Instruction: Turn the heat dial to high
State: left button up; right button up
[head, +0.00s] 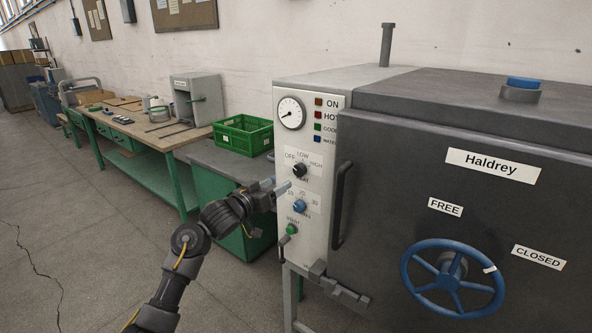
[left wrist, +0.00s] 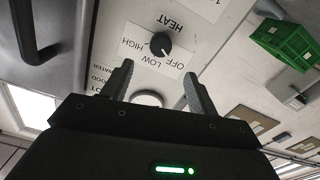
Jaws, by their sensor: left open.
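The heat dial (head: 299,170) is a black round knob on a white plate on the pale front panel, with OFF, LOW and HIGH around it. It shows upside down in the left wrist view (left wrist: 160,44), beyond the fingertips. A small pale mark on the knob seems to lie toward the OFF side, but it is too small to be sure. My left gripper (head: 275,187) is open and empty, just left of and a little below the dial. Its two fingers also show in the left wrist view (left wrist: 157,82), apart from the knob. My right gripper is out of view.
Below the heat dial are a blue dial (head: 299,206) and a green knob (head: 291,229). A round gauge (head: 291,113) is above. A dark door handle (head: 341,205) stands out at right. A green crate (head: 243,135) sits on the cabinet behind my gripper.

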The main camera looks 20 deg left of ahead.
aim_at(297, 172)
pick_arm(q)
jog(key=p+x, duration=0.2)
jog(key=x, duration=0.9)
jog(key=shift+a, duration=0.1)
jog(key=shift+f, duration=0.1)
jog(key=c, duration=1)
